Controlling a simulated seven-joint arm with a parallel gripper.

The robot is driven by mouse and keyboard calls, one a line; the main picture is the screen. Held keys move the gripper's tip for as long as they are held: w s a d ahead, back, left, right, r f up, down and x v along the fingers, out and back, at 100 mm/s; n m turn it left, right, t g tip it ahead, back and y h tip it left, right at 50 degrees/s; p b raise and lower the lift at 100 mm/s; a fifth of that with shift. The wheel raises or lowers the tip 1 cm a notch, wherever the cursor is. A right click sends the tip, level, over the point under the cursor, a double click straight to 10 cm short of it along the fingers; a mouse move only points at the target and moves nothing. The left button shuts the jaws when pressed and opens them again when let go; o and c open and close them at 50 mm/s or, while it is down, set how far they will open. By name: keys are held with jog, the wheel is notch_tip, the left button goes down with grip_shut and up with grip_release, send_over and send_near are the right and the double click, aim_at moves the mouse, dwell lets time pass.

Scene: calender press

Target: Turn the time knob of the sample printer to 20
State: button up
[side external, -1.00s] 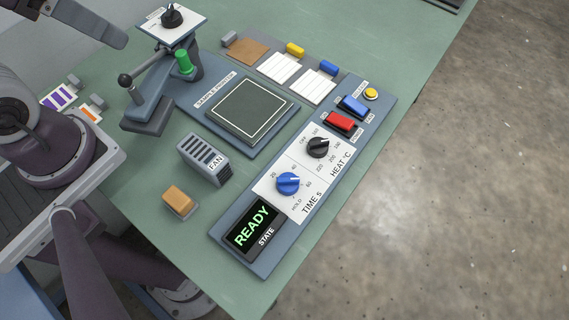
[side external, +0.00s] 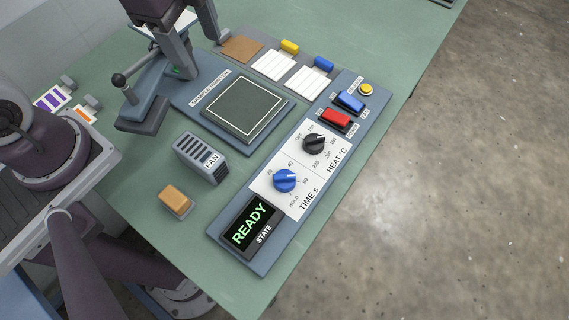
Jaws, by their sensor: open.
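The blue time knob (side external: 285,181) sits on a white dial plate marked "TIME s" (side external: 309,200) on the long control panel. Its marks 20, 40, 60 and HOLD are around it. The knob's pointer is too small to read surely. The sample printer (side external: 243,108) has a dark square pad with a pale outline, left of the panel. My gripper (side external: 200,57) is open at the top of the side view, above the printer's lever end, well away from the time knob. Nothing shows between its fingers.
A black heat knob (side external: 314,143), red switch (side external: 336,118), blue switch (side external: 349,102) and yellow button (side external: 366,89) line the panel. The state screen (side external: 249,224) reads READY. The lever (side external: 136,95) rises beside the printer.

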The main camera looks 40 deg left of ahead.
jog(key=w+d+f+m+g+h, duration=0.1)
jog(key=d+f+m+g+h, duration=0.15)
jog(key=d+f+m, duration=0.5)
jog(key=m+g, duration=0.2)
jog(key=m, duration=0.3)
send_near(285, 175)
jog(key=f, duration=0.2)
jog(key=shift+m+g+h, duration=0.25)
jog(key=shift+h, duration=0.1)
jog(key=x, duration=0.7)
jog(key=shift+s, duration=0.15)
jog(key=shift+r, duration=0.1)
grip_shut()
